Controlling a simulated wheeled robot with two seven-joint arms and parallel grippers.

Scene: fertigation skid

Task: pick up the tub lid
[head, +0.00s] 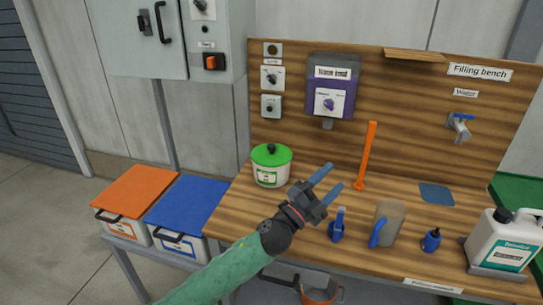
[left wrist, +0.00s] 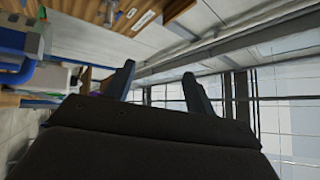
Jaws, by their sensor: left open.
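The tub lid (head: 271,152) is green with a dark knob on top. It sits on a white tub (head: 271,177) with a label, at the left end of the bench. My left gripper (head: 334,178) is to the right of the tub, clear of it. Its two blue fingers are spread apart with nothing between them. Both fingers also show in the left wrist view (left wrist: 160,80), again with nothing between them. I cannot clearly make out the lid in that view. My right gripper is not in view.
An orange scoop (head: 366,158) leans at the back panel. A blue-handled tool (head: 337,226), a grey jug (head: 390,218), a small blue bottle (head: 431,240) and a white canister (head: 501,239) stand to the right. Orange-lidded (head: 137,191) and blue-lidded (head: 189,204) bins stand left of the bench.

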